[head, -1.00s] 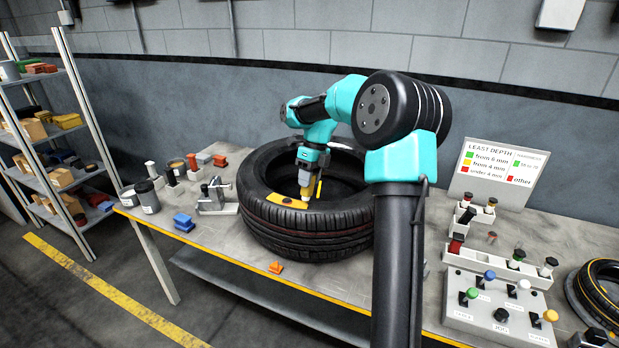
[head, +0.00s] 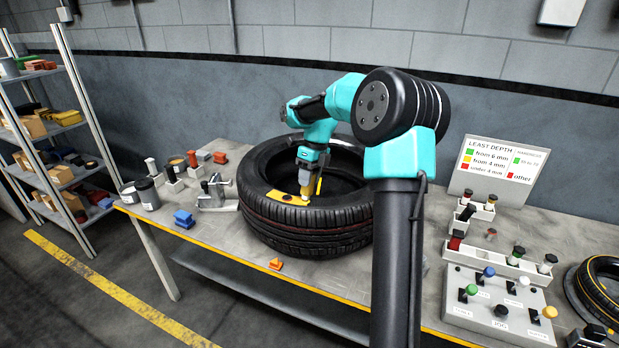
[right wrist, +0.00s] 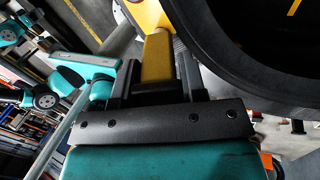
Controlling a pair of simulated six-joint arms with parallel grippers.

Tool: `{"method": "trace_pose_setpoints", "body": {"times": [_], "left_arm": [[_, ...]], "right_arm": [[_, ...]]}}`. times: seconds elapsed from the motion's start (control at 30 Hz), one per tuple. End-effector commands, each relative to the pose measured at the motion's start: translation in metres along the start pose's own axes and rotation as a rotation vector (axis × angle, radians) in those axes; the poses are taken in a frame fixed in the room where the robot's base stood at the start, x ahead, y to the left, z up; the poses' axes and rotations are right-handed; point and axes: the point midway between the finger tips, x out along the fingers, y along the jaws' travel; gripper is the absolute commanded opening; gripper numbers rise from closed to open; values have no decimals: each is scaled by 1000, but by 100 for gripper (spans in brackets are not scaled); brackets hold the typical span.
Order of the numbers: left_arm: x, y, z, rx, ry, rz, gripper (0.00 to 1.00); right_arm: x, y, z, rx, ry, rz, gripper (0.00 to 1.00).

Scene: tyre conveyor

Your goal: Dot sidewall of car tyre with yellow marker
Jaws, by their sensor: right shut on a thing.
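The car tyre (head: 310,233) lies flat on the workbench, with its sidewall facing up. A flat yellow-orange piece (head: 270,193) with a dark round spot lies on the near-left sidewall; part of it shows at the top of the right wrist view (right wrist: 148,13). My right gripper (head: 307,182) points down over this piece, beside the tyre's opening. It is shut on the yellow marker (right wrist: 157,60). The marker's lower end is at the piece; whether it touches is too small to tell. My left gripper is not in view.
A control box (head: 497,308) with coloured knobs and a smaller tyre (head: 598,295) are at the right. A depth sign (head: 503,170) stands behind marker holders. A blue block (head: 184,219), a metal clamp device (head: 213,198) and pots are left of the tyre. An orange block (head: 276,264) lies in front.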

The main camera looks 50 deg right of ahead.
Motion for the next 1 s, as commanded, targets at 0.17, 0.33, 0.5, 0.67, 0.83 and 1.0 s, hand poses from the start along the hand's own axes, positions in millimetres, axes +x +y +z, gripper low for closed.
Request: {"method": "trace_pose_setpoints", "body": {"times": [0.17,0.33,0.5,0.67,0.83,1.0], "left_arm": [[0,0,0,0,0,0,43],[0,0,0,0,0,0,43],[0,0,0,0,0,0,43],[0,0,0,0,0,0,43],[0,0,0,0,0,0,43],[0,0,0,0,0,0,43]], "right_arm": [[0,0,0,0,1,1,10],[-6,2,0,0,0,0,10],[-18,6,0,-1,-1,0,10],[-30,10,0,-1,-1,-1,10],[-43,13,0,-1,-1,-1,10],[-55,17,0,0,-1,0,10]]}}
